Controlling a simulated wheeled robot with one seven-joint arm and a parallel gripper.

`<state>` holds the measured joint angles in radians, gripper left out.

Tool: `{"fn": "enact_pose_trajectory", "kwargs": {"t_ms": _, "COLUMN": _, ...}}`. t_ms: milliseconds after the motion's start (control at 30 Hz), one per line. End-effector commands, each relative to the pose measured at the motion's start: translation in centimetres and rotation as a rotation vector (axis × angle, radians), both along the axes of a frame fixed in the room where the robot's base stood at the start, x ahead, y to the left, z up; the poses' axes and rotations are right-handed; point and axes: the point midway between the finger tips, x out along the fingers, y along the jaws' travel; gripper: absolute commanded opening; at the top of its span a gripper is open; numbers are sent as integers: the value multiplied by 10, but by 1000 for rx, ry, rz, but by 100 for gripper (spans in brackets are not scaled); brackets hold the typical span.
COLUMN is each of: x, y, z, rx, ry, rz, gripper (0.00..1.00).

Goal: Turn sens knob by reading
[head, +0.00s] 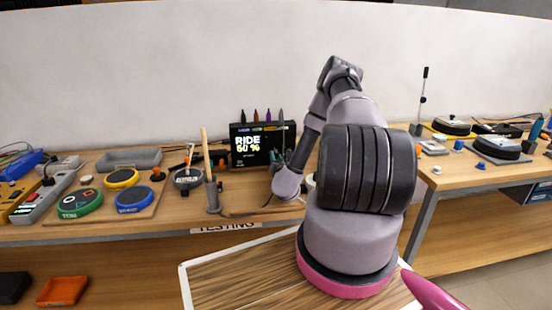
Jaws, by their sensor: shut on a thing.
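A black box with a lit screen (249,147) stands on the bench against the wall. My gripper (277,158) reaches in from the right, at the right part of the box's front face. It is small in view and partly covered by my own wrist. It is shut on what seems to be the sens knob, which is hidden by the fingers. The knob's label and pointer cannot be read.
Green (80,203), yellow (122,179) and blue (134,199) pads lie farther left by a grey tray (130,159). A second bench is right.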

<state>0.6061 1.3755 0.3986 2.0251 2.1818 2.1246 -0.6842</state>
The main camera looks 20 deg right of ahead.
Motion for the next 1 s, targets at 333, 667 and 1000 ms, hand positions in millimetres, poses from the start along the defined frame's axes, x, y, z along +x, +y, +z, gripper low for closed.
{"fn": "enact_pose_trajectory", "kwargs": {"t_ms": 333, "x": -1, "y": -2, "z": -1, "rx": 316, "ry": -89, "rz": -3, "gripper": 0}}
{"fn": "enact_pose_trajectory", "kwargs": {"t_ms": 667, "x": -1, "y": -1, "z": -2, "rx": 586, "ry": -166, "rz": -2, "gripper": 0}}
{"fn": "enact_pose_trajectory", "kwargs": {"t_ms": 1000, "x": -1, "y": -1, "z": -2, "rx": 754, "ry": -214, "rz": -2, "gripper": 0}}
